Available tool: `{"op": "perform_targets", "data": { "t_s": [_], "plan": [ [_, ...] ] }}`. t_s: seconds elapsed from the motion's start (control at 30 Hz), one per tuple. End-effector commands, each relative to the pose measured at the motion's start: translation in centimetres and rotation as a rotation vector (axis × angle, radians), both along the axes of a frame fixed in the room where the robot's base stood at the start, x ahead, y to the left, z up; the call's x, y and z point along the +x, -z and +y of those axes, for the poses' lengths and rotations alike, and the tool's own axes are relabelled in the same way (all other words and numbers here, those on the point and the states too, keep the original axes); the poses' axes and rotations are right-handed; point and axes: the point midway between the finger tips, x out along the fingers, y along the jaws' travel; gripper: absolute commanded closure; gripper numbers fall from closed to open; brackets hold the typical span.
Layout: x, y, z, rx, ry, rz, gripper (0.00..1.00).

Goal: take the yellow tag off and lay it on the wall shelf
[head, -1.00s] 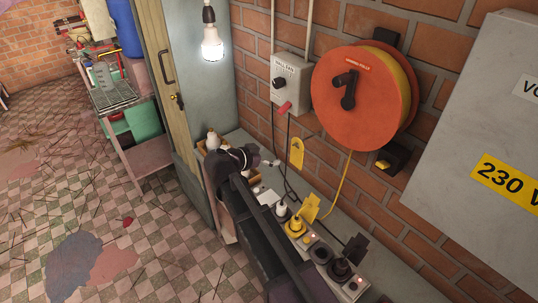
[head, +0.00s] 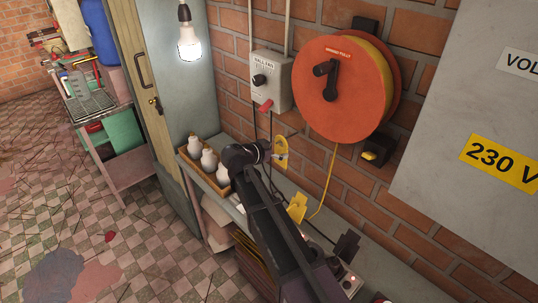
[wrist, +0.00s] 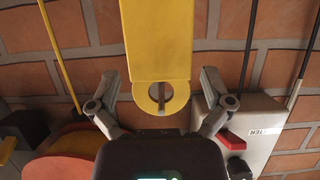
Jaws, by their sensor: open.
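The yellow tag (head: 280,150) hangs on the brick wall below the switch box, partly hidden by my gripper in the head view. In the wrist view the tag (wrist: 158,40) fills the top middle, and its ring-shaped end with a hole (wrist: 160,97) shows a thin peg across it. My gripper (wrist: 160,82) is open, one finger on each side of the tag, with gaps visible at both sides. In the head view my gripper (head: 268,150) is at the tag. A grey shelf (head: 400,272) runs along the wall below.
A tray of white bulbs (head: 205,163) stands on the shelf's left end. Another yellow tag-like piece (head: 297,207) is on the shelf. The orange cable reel (head: 328,95), switch box (head: 270,80) and its red lever (wrist: 231,140) are close by. A yellow cable (head: 327,185) hangs down.

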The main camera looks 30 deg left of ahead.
Motion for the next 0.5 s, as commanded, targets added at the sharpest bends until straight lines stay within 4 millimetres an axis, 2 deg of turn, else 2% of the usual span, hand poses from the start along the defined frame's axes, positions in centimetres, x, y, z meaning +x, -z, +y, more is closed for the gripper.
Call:
{"op": "perform_targets", "data": {
  "t_s": [0.2,0.5],
  "plan": [
    [1.6,0.8,-0.4,0.000,0.000,0.000,0.00],
    [2.0,0.8,-0.6,0.000,0.000,0.000,0.00]
  ]
}}
